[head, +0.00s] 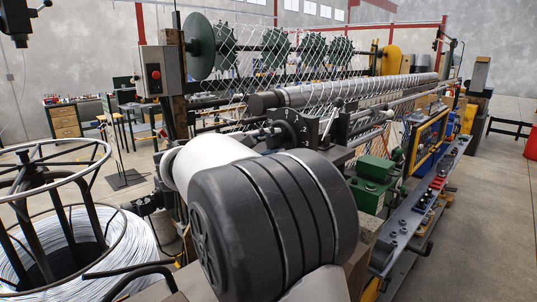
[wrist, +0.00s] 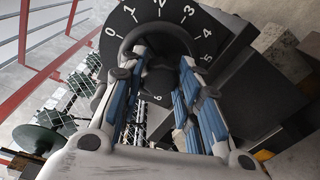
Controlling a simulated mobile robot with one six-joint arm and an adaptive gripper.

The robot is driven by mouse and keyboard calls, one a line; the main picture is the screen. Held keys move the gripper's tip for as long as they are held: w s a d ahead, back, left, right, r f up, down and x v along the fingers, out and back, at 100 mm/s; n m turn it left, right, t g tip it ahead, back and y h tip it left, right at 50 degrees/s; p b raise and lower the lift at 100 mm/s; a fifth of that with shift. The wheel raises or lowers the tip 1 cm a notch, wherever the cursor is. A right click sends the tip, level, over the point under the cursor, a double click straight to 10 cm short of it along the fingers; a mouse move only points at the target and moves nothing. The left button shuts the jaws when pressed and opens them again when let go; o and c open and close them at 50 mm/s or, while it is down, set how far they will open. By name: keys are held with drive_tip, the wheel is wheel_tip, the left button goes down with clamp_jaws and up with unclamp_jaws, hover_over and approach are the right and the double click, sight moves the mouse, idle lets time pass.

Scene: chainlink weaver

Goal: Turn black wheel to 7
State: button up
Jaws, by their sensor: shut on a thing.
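The black wheel (wrist: 160,27) is a round handwheel with a thick rim and a dark hub, seen close in the wrist view. I cannot make out a 7 or a clear pointer. My gripper (wrist: 160,66) has its two blue-padded fingers on either side of the wheel's middle and is shut on it.
Chain-link mesh (head: 330,65) and a long roller (head: 350,90) lie behind. A wire coil in a round frame (head: 50,250) stands at the left. A red-button box (head: 155,75) is upright nearby.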

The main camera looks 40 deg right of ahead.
drive_tip(key=shift+m+b, duration=0.3)
drive_tip(key=o, duration=1.1)
drive_tip(key=shift+c, duration=0.2)
drive_tip(key=s+a, duration=0.1)
drive_tip(key=a, duration=1.1)
drive_tip(key=shift+s+r, duration=0.15)
drive_tip(key=shift+r, duration=0.15)
